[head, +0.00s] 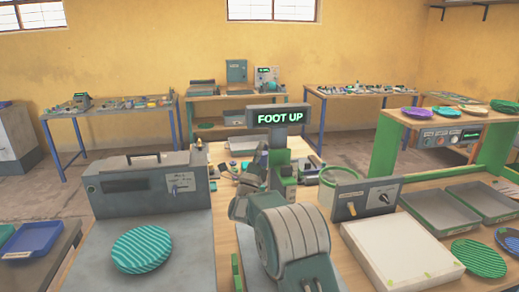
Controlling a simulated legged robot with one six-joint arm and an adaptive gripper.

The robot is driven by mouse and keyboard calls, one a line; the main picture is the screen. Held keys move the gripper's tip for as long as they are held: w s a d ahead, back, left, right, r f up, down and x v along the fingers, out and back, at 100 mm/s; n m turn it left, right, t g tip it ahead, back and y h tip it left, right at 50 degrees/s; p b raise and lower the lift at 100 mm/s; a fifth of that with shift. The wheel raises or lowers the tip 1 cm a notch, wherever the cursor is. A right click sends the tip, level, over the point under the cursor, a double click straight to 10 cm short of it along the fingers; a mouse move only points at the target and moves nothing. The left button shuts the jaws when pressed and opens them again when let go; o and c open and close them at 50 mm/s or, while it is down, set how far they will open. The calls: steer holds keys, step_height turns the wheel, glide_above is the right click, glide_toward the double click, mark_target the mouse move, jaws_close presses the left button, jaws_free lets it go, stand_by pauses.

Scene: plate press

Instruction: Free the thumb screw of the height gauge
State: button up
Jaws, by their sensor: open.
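My arm reaches forward over the middle of the bench, and my gripper (254,165) is at its far end, small and partly covered by my own arm links. It is open, and I see nothing held in it. Just beyond it stands the press with a green column (280,168) and a lit sign (280,117) reading "FOOT UP". I cannot pick out the height gauge or its thumb screw for certain among the small parts around the gripper. My arm hides part of that area.
A grey box with a dark display (125,186) stands at left, behind a green striped plate (141,249). At right are a switch panel (366,199), a white slab (400,250), grey trays (438,210) and a green-framed rack (384,147) with plates on top.

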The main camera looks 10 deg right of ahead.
steer(key=shift+c, duration=0.3)
steer(key=c, duration=1.1)
steer(key=shift+n+y, duration=0.5)
steer(key=shift+y, duration=0.1)
steer(key=n+g+y, duration=0.2)
steer(key=n+y, duration=0.1)
steer(key=shift+s, duration=0.1)
steer(key=n+g+y, duration=0.2)
steer(key=g, duration=0.1)
steer(key=shift+y, duration=0.3)
steer(key=shift+n+g+y, duration=0.4)
steer(key=shift+n+g, duration=0.1)
steer(key=shift+g, duration=0.7)
steer(key=shift+n+g+y, duration=0.4)
steer(key=shift+n+g, duration=0.1)
steer(key=shift+g, duration=0.7)
steer(key=shift+f+n+g+y, duration=0.1)
steer(key=shift+n+g+y, duration=0.4)
steer(key=shift+g, duration=1.5)
steer(key=shift+d, duration=0.1)
